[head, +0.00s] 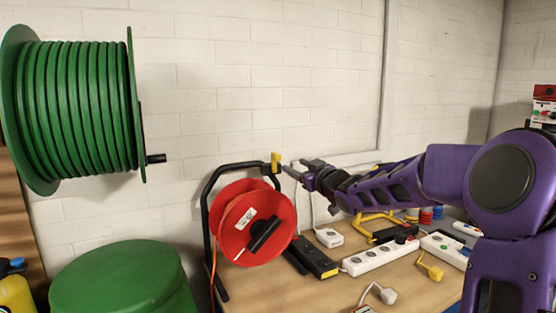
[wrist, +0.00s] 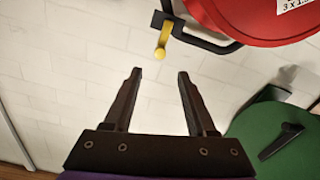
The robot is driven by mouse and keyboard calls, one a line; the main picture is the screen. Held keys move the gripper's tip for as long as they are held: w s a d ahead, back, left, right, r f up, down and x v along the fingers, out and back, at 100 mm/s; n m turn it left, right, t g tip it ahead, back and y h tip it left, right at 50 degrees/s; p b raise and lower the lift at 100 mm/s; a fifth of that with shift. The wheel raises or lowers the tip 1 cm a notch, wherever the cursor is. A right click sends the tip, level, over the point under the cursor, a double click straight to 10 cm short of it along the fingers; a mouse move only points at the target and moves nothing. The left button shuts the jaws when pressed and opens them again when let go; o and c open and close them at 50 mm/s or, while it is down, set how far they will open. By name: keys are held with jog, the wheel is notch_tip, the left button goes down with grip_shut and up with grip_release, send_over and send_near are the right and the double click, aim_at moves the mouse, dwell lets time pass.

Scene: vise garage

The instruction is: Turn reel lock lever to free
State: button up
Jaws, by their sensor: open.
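The red cable reel (head: 262,225) stands on the workbench in a black tube frame (head: 207,205). A short yellow lever (head: 276,161) sits at the upper right end of that frame. In the wrist view the yellow lever (wrist: 161,45) hangs from the black frame tube, just beyond the fingertips. My gripper (head: 298,168) is open and empty, just right of the lever in the head view. It also shows in the wrist view (wrist: 159,74), with the lever in line with the gap between its fingers. I see no contact between fingers and lever.
A large green hose reel (head: 75,105) with a black crank (head: 156,158) is at the left, above a green drum (head: 125,280). White power strips (head: 380,257), a black strip (head: 318,262) and yellow plugs lie on the workbench (head: 270,292). A pale block wall is behind.

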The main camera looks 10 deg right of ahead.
aim_at(279, 157)
jog(key=x, duration=1.1)
jog(key=shift+w+a+p, duration=0.1)
jog(key=shift+w+p, duration=0.2)
jog(key=shift+c, duration=0.4)
grip_shut()
